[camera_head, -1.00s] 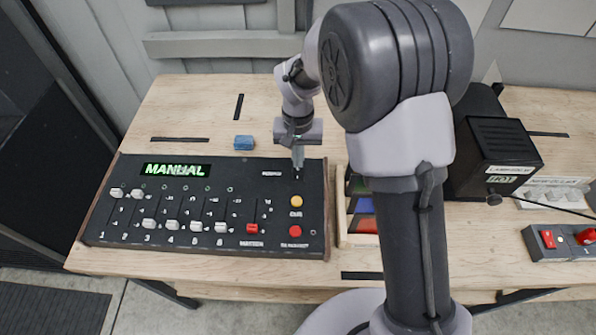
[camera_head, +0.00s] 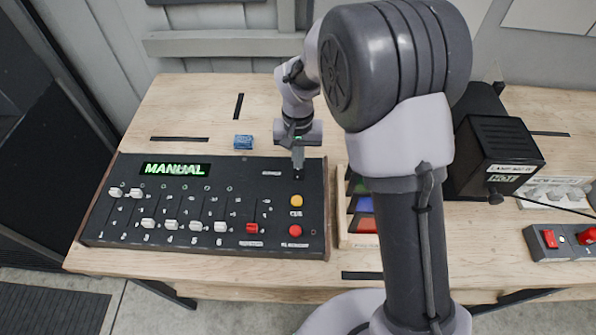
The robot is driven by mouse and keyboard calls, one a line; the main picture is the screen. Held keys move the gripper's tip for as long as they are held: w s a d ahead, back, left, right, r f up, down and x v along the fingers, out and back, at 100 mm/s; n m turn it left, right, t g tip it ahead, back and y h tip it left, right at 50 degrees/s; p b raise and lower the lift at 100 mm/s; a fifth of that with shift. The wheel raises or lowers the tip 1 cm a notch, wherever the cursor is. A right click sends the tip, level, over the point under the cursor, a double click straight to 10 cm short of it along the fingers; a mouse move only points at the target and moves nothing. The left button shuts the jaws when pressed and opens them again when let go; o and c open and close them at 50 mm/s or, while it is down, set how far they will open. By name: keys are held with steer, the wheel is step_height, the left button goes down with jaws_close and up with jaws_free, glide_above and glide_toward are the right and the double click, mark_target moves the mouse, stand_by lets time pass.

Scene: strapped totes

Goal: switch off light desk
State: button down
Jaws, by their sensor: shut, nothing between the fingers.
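The light desk (camera_head: 160,205) is a black console lying on the wooden table. Its display (camera_head: 174,169) glows green and reads MANUAL. Several white faders (camera_head: 172,225) stand at differing heights, and a red fader (camera_head: 251,228) is low in its slot. A yellow button (camera_head: 296,201) and a red button (camera_head: 295,230) are on its right side. My gripper (camera_head: 298,172) is shut and empty, pointing down at the desk's upper right corner, above the yellow button. Its fingertips are at or just above the panel; contact cannot be told, and they hide what lies under them.
A blue block (camera_head: 243,142) lies behind the desk. A wooden rack with coloured pieces (camera_head: 364,225) stands right of it, partly behind my arm.

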steer(key=shift+f+b, duration=0.35)
steer(key=shift+f, duration=0.2)
step_height(320, 180, up, 7)
steer(key=p, duration=0.5)
stand_by(0.5)
